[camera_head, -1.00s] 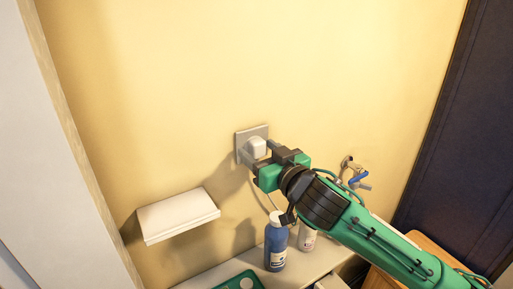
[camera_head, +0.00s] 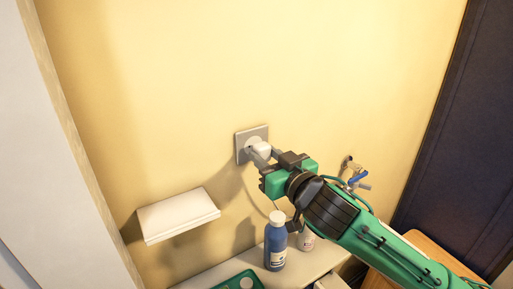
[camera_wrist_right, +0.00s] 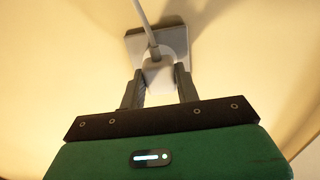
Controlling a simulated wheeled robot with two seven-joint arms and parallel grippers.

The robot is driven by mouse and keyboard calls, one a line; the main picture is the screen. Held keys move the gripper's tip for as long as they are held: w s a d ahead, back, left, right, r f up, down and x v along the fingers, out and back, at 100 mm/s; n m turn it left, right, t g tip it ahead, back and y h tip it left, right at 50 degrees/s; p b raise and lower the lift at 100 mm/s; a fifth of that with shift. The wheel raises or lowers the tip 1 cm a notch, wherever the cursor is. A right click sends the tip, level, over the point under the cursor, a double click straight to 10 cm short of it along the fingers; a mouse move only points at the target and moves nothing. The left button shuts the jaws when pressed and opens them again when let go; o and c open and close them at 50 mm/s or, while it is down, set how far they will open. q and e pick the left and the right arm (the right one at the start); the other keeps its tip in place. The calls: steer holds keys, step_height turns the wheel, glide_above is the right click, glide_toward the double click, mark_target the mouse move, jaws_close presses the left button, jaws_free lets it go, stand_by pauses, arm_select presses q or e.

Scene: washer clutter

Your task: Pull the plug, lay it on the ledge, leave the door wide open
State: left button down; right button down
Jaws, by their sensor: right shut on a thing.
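The white plug (camera_head: 262,149) is in front of the square wall socket (camera_head: 251,138), and the socket's face now shows to its left. My right gripper (camera_head: 266,153) is shut on the plug. In the right wrist view, its two fingers (camera_wrist_right: 159,78) sit on either side of the plug (camera_wrist_right: 158,70), with the cord (camera_wrist_right: 143,22) running up from it and the socket plate (camera_wrist_right: 174,40) behind. A white ledge (camera_head: 178,214) juts from the wall, lower left of the socket, with nothing on it. I cannot identify the door. My left gripper is out of view.
A blue bottle (camera_head: 275,243) and a white bottle (camera_head: 307,239) stand on the pale counter (camera_head: 212,276) below my right arm. A green tray (camera_head: 243,283) is at the front. A tap with a blue handle (camera_head: 357,179) is on the wall at right. The wall above is clear.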

mark_target(266, 156)
steer(key=shift+p+v, duration=0.3)
steer(key=shift+v, duration=1.6)
